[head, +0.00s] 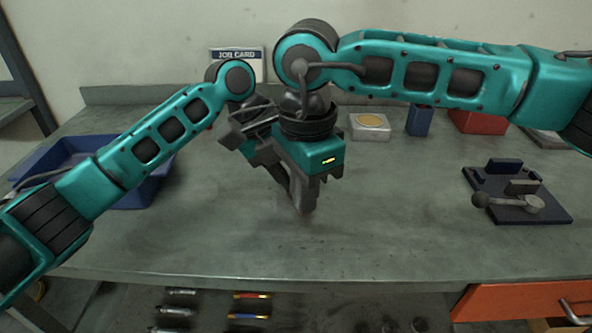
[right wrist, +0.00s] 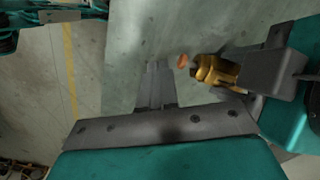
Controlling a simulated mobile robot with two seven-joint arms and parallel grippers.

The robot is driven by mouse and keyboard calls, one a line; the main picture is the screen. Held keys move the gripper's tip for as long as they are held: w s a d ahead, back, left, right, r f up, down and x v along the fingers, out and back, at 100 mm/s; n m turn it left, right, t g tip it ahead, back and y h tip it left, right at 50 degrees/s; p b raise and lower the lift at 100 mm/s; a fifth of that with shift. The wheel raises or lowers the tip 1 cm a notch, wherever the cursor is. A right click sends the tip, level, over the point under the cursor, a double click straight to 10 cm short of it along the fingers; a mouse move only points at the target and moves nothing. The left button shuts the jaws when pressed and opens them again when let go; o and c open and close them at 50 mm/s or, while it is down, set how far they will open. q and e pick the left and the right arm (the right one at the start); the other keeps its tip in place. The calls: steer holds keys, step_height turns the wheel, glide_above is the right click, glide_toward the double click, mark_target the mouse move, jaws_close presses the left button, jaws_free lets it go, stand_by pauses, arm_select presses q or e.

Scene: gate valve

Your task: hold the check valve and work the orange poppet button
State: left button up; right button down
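The brass check valve (right wrist: 217,74) shows in the right wrist view, with the orange poppet button (right wrist: 183,61) at its left end. My left gripper (right wrist: 262,76) is shut on the valve's body, which lies sideways in that picture. In the head view my left gripper (head: 246,128) is behind my right one, and the valve is hidden. My right gripper (head: 303,202) points down over the middle of the bench. Its fingers (right wrist: 157,84) are together with nothing seen between them. In the wrist view they appear left of the button, apart from it.
A blue bin (head: 140,190) is at the left of the bench (head: 390,230). A dark fixture plate with a lever (head: 550,207) lies at the right. A pale box (head: 370,133), a blue block (head: 419,121) and a red box (head: 478,122) stand at the back. The front middle is clear.

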mark_target(303, 245)
steer(key=shift+f, duration=1)
steer(key=shift+f, duration=0.2)
stand_by(1.2)
steer(key=shift+f, duration=1.7)
steer(key=shift+w, duration=0.8)
steer(key=shift+s+f, duration=0.15)
steer(key=shift+s, duration=1.6)
